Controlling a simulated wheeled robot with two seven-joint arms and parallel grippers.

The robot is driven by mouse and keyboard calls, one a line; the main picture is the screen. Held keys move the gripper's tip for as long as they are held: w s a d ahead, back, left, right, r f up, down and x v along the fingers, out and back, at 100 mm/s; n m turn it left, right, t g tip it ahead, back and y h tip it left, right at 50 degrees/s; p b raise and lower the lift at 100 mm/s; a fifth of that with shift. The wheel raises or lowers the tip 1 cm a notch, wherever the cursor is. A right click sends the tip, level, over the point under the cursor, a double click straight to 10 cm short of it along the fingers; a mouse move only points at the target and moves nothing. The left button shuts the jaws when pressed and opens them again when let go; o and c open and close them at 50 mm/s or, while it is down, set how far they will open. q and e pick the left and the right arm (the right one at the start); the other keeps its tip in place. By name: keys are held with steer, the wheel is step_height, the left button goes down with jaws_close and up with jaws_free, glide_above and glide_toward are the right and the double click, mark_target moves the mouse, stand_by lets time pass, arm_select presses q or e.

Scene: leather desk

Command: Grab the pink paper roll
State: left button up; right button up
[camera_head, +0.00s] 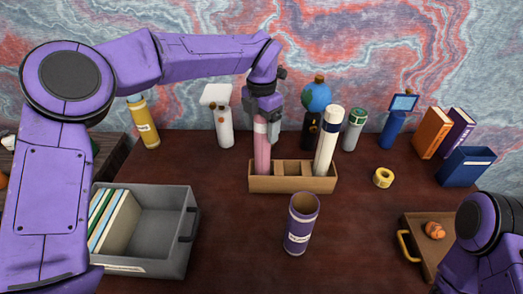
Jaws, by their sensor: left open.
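The pink paper roll (262,152) stands upright in the left compartment of a wooden holder (293,185). My left gripper (261,125) is right above the roll, pointing down, with its fingers at the roll's top end. It is open, and the fingers partly hide the top of the roll. Whether the fingers touch the roll is unclear. A white roll with a dark band (327,140) stands tilted in the right compartment of the holder. My right arm shows at the lower right, but its gripper is out of view.
A purple cup (300,224) stands in front of the holder. A grey bin (180,196) with files is at the left. Bottles, a globe (317,97) and a white lamp (218,115) stand behind. Yellow tape (383,177) lies right of the holder, with bare desk around it.

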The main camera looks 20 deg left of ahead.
arm_select(q)
jaws_close()
